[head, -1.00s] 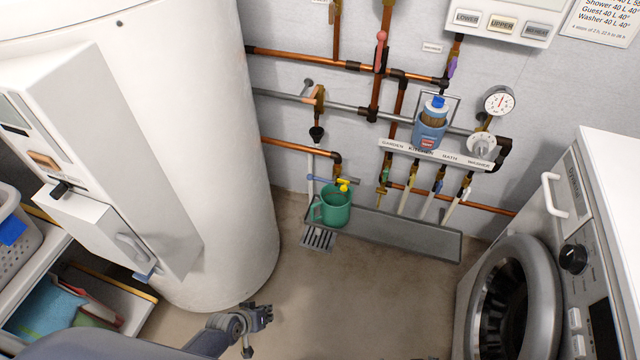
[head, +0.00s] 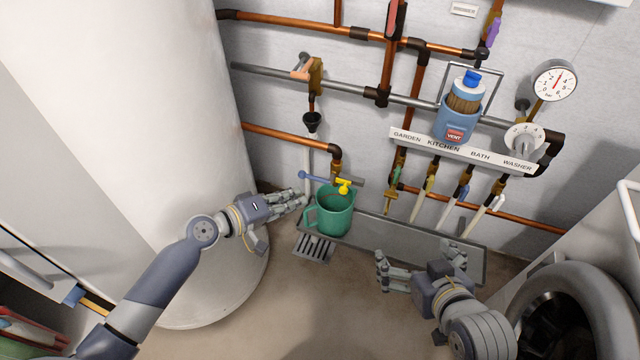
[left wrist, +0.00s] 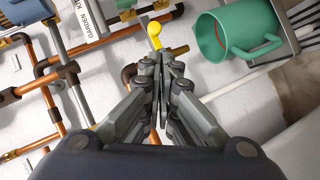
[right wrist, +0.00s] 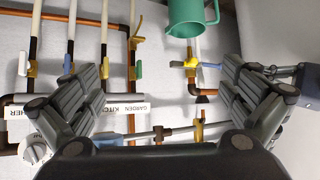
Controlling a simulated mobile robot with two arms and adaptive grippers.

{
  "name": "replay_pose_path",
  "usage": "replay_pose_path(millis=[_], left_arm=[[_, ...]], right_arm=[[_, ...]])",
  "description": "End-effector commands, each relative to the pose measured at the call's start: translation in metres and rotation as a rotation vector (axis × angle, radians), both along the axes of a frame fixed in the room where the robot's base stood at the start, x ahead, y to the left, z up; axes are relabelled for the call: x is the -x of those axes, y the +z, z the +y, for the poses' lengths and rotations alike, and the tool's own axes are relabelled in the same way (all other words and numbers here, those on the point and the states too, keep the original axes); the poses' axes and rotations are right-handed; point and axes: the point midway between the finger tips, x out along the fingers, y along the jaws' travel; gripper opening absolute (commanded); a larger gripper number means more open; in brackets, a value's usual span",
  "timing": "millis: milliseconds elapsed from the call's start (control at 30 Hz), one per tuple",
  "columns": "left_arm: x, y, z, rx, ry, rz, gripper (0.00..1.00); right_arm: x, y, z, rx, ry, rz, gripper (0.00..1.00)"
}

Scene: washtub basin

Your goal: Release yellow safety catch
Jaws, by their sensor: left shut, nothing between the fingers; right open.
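The yellow safety catch (head: 344,187) sits on a small brass tap with a blue lever (head: 312,176), low on the wall above the green jug (head: 335,212). My left gripper (head: 303,197) is shut and empty, just left of the jug and a little below the tap. In the left wrist view, the yellow catch (left wrist: 155,36) shows just beyond my shut fingertips (left wrist: 162,60), with a gap that I cannot judge. My right gripper (head: 418,256) is open and empty in front of the grey trough. The right wrist view shows the catch (right wrist: 191,63) between its spread fingers, farther off.
The grey trough (head: 400,238) runs along the wall beside a floor grate (head: 314,249). The white tank (head: 170,130) stands left, the washer (head: 570,310) right. Floor between is clear.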

Motion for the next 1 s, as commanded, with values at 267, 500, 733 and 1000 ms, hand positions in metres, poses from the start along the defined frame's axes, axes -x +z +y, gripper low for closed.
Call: replay_pose_path(millis=[267, 500, 733, 1000], left_arm=[[0.001, 0.008, -0.005, 0.022, -0.014, -0.005, 0.00], [-0.001, 0.006, -0.006, 0.021, -0.013, -0.005, 0.00], [-0.020, -0.004, -0.028, 0.023, -0.013, -0.005, 0.00], [-0.047, -0.018, -0.059, 0.022, -0.014, -0.005, 0.00]], right_arm=[[0.002, 0.008, 0.000, -0.003, 0.000, -0.014, 1.00], [0.000, 0.008, 0.000, -0.004, 0.000, -0.022, 1.00], [-0.016, 0.025, 0.007, -0.031, 0.009, -0.135, 1.00], [-0.039, 0.067, 0.019, -0.086, 0.024, -0.366, 1.00]])
